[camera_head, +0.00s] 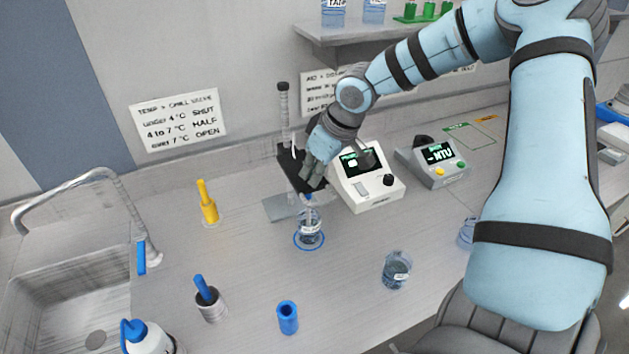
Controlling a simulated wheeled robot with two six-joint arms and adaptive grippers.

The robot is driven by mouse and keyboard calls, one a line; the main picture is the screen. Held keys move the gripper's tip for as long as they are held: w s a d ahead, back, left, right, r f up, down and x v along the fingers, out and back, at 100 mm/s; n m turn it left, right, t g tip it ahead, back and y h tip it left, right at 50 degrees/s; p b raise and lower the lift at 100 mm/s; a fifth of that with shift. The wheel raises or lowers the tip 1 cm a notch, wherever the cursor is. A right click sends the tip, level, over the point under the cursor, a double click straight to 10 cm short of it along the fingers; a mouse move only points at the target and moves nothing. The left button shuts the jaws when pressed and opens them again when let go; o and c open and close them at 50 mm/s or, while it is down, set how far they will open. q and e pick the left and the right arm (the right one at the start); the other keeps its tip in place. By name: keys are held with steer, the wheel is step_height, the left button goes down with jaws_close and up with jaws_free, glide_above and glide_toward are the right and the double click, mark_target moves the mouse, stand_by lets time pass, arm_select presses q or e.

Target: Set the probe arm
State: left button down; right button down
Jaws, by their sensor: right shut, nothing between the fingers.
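The probe stand (284,105) rises from a grey base plate at the back of the bench. Its dark probe arm (292,160) sits partway up the post, partly hidden by my right gripper. My right gripper (313,178) is shut and empty, at the probe arm; I cannot tell whether it touches it. Below, a glass beaker of clear liquid (310,235) stands inside a blue ring mark on the bench. A thin blue-topped probe (308,200) hangs down at the beaker's mouth; how deep its tip sits is unclear. My left gripper is not in view.
A white meter (367,190) stands right of the stand, with a grey NTU meter (433,162) beyond. A second beaker (396,270), a blue cylinder (287,317), a cup with a blue tool (210,303) and a yellow valve handle (207,202) stand nearby. A sink (70,290) is left.

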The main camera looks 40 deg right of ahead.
steer(key=shift+f+b, duration=0.55)
steer(key=shift+f, duration=0.4)
step_height(320, 180, up, 8)
steer(key=p, duration=0.8)
steer(key=shift+r, duration=0.15)
